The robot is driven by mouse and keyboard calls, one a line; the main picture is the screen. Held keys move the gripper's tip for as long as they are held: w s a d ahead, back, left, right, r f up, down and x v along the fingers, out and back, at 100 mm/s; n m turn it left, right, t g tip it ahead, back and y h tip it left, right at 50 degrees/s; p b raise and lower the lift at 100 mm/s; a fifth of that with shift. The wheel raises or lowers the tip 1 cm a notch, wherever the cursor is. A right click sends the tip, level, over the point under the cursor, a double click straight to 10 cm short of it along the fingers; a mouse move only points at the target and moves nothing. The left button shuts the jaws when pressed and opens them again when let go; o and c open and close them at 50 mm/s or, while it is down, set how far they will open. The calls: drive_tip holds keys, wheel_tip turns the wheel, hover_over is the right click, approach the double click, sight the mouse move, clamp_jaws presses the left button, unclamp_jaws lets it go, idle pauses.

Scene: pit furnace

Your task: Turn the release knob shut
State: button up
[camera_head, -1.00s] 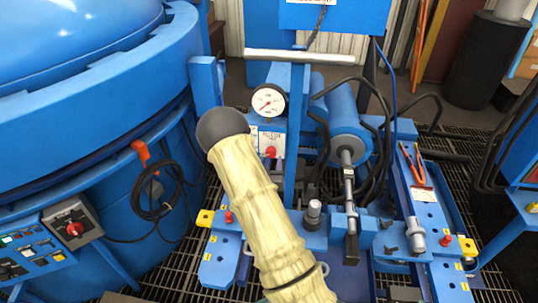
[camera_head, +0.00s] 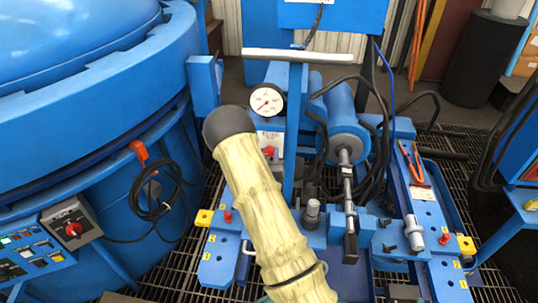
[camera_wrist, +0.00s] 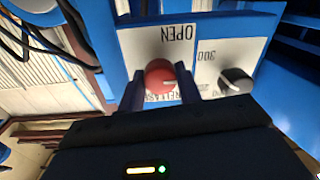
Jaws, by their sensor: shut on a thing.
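The release knob (camera_wrist: 160,76) is red and round, with a pale mark toward its right side. It sits on a white plate (camera_wrist: 135,48) whose word OPEN shows upside down in the wrist view; the lettering below is partly covered. My gripper (camera_wrist: 160,88) has one dark finger on each side of the knob and is shut on it. In the head view a small red part (camera_head: 269,152) shows below the gauge beside my pale-sleeved arm. My fingers cannot be made out there.
A black knob (camera_wrist: 236,81) marked 300 is close to the right of the gripper. A round gauge (camera_head: 266,101) stands above the red part. The large blue furnace (camera_head: 95,95) fills the left. A blue cylinder (camera_head: 343,128) with black hoses is to the right.

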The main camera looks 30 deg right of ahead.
drive_tip(key=shift+m+b, duration=0.5)
drive_tip(key=shift+b, duration=0.1)
drive_tip(key=m+b, duration=1.7)
drive_tip(key=b, duration=0.2)
drive_tip(key=shift+h+b, duration=0.3)
drive_tip(key=shift+b, duration=0.05)
drive_tip(key=shift+m, duration=0.3)
drive_tip(key=shift+r, duration=0.1)
drive_tip(key=o, duration=1)
